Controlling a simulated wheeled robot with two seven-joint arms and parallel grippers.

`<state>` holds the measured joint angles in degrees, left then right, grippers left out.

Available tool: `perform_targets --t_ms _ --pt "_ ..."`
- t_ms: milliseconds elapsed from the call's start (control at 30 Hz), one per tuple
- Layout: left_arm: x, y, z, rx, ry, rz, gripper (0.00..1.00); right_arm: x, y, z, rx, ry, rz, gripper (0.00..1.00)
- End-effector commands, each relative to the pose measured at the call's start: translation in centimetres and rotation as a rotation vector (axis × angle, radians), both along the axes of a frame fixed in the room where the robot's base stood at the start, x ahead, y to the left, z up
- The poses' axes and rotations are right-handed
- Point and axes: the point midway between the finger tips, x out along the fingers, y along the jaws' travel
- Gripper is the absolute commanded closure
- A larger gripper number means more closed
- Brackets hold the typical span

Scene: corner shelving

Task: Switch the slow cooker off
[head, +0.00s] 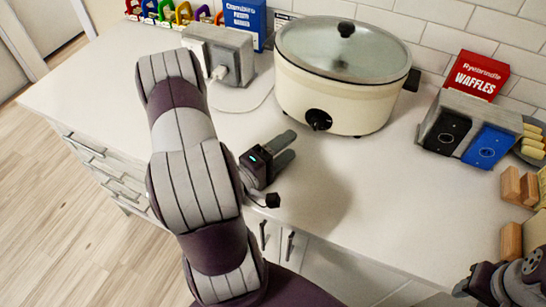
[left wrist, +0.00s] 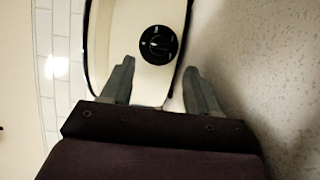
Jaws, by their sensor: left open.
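The slow cooker (head: 345,80) is cream with a glass lid and stands at the back of the counter. Its black round knob (head: 318,119) is on the front, low down. My left gripper (head: 289,147) is open and empty, in front of the cooker and a little left of the knob in the head view. In the left wrist view the knob (left wrist: 158,44) lies ahead of and between the two open fingers (left wrist: 157,88), apart from them. Part of my right arm shows at the lower right corner; its fingers cannot be made out.
A grey outlet box (head: 220,55) with a white plug and cord stands left of the cooker. A red waffle box (head: 475,75) and a metal holder with black and blue items (head: 468,135) are at the right. Wooden blocks (head: 518,187) lie near the right edge. The counter's middle (head: 390,205) is clear.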

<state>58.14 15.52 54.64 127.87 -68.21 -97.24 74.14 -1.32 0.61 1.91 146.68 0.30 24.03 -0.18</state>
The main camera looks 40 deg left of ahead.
Motion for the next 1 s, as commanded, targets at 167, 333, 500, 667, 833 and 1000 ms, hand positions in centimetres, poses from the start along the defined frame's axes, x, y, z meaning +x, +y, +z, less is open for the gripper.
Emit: perform_targets --t_ms 167,333,500,667,833,1000 --pt "-2.5 0.5 0.0 0.0 0.0 0.006 0.4 0.0 0.0 -0.2 0.0 0.0 0.0 0.57" --pt "-3.8 0.6 0.0 0.0 0.0 0.002 0.4 0.0 0.0 -0.2 0.0 0.0 0.0 0.57" --pt "-4.1 0.6 0.0 0.001 0.0 -0.001 0.4 0.0 0.0 -0.2 0.0 0.0 0.0 0.57" --pt "-4.1 0.6 0.0 0.001 0.0 -0.001 0.4 0.0 0.0 -0.2 0.0 0.0 0.0 0.57" --pt "-4.1 0.6 0.0 0.001 0.0 -0.001 0.4 0.0 0.0 -0.2 0.0 0.0 0.0 0.57" --pt "-4.1 0.6 0.1 0.001 0.0 -0.001 0.4 0.0 0.0 -0.1 0.0 0.0 0.0 0.57"
